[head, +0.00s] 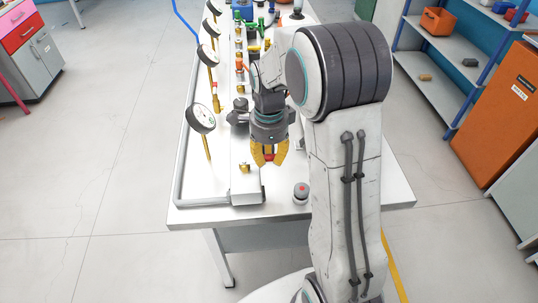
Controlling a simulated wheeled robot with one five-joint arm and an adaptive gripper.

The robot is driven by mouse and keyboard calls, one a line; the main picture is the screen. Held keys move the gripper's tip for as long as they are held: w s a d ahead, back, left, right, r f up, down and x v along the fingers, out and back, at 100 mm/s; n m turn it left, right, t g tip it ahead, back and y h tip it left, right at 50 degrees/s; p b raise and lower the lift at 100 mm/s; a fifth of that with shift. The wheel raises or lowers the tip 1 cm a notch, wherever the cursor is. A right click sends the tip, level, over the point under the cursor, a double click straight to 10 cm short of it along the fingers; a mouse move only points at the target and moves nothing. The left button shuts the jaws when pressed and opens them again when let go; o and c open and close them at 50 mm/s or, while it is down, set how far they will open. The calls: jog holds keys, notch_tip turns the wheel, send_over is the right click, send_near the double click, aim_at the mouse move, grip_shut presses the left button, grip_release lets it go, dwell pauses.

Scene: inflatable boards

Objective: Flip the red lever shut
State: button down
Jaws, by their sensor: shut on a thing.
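My gripper (269,158) has yellow fingers and points down over the near part of the white table. Its fingers are closed on a small red piece (269,157), which looks like the red lever. Only a bit of red shows between the fingertips, so the lever's angle and its valve are mostly hidden. A brass fitting (244,168) stands on the white manifold just left of the fingers.
The white table (190,215) holds a row of round gauges (201,118) along its left side. Farther back are an orange-red handle (243,70) and green handles (259,25). A red-topped button (301,190) sits right of the gripper. Shelves (440,85) stand at right.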

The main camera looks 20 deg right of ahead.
aim_at(269, 158)
jog(key=shift+s+f, duration=0.1)
jog(key=c, duration=0.9)
grip_release()
notch_tip(269, 158, up, 12)
jog(key=shift+r, duration=0.1)
dwell(0.6)
